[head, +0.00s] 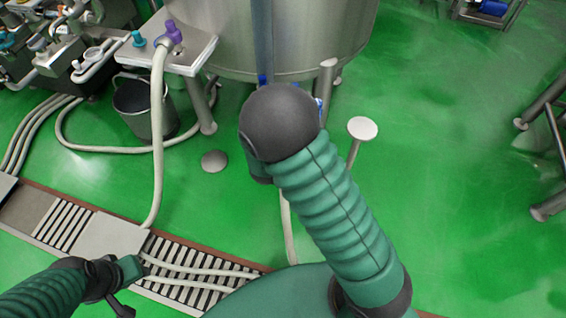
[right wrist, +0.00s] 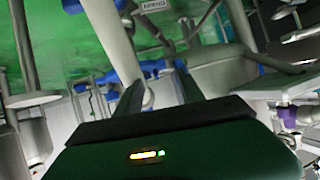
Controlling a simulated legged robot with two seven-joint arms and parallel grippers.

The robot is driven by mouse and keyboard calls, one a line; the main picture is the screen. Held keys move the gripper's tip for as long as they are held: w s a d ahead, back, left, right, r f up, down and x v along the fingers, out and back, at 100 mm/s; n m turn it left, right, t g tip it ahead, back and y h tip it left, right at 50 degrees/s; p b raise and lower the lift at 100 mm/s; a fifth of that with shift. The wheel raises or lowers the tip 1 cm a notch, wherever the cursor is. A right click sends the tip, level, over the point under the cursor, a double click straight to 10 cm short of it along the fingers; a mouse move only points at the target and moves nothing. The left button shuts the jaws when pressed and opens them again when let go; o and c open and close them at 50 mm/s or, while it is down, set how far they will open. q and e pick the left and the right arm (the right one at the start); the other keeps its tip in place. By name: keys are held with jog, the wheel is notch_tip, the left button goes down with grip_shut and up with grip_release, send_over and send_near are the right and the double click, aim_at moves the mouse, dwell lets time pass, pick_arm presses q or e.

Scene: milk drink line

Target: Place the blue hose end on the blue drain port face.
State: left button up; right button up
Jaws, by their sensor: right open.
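In the right wrist view my right gripper (right wrist: 158,80) is open, its two dark fingers apart. A blue fitting (right wrist: 128,69) and a pale curved hose piece (right wrist: 148,97) show between and beyond the fingers; I cannot tell whether they touch them. More blue parts lie left of the fingers. A blue part (head: 262,79) shows at the tank's lower edge. I cannot tell which blue part is the hose end or the drain port face. My left gripper (head: 126,276) is at lower left, its jaws unclear.
The steel tank (head: 300,40) stands at the top, with legs on the floor. A table (head: 190,58) at upper left bears a purple fitting (head: 174,32) on a pale hose and a teal one (head: 138,39). A bucket (head: 145,108) is beneath.

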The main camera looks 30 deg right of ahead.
jog(key=s+a+n+g+y, duration=0.35)
jog(key=s+a+y, duration=0.25)
jog(key=s+a, duration=0.3)
pick_arm(q)
jog(key=shift+s+a, duration=0.1)
jog(key=shift+a, duration=0.05)
pick_arm(e)
jog(key=s+a+r+n+g+y, duration=0.1)
jog(key=s+n+g, duration=0.3)
jog(key=s, duration=0.8)
jog(key=shift+s+r, duration=0.15)
jog(key=shift+s, duration=0.05)
jog(key=shift+a, duration=0.1)
